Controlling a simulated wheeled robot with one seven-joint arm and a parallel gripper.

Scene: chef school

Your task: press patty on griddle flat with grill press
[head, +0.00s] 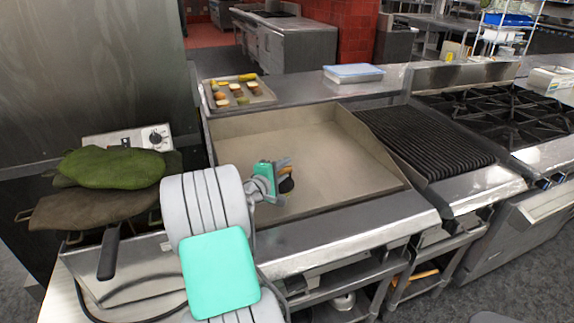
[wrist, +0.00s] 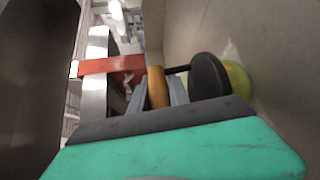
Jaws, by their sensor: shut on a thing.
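My gripper (head: 277,176) is shut on the orange-brown handle of the grill press (head: 287,185) over the near left part of the flat griddle (head: 325,150). In the wrist view, the fingers (wrist: 160,92) hold the handle, and the round black plate of the press (wrist: 209,76) faces the griddle surface (wrist: 265,45). A round yellow-green thing (wrist: 239,78), perhaps the patty, lies on the griddle behind the plate and is partly hidden by it. I cannot tell whether the plate touches it. No patty shows in the head view, where my arm and the press block part of the griddle.
A tray of small food pieces (head: 238,93) and a lidded container (head: 353,73) stand on the ledge behind the griddle. A ribbed grill (head: 425,140) lies to the right, beyond the griddle's raised side wall. Green oven mitts (head: 115,167) lie at left.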

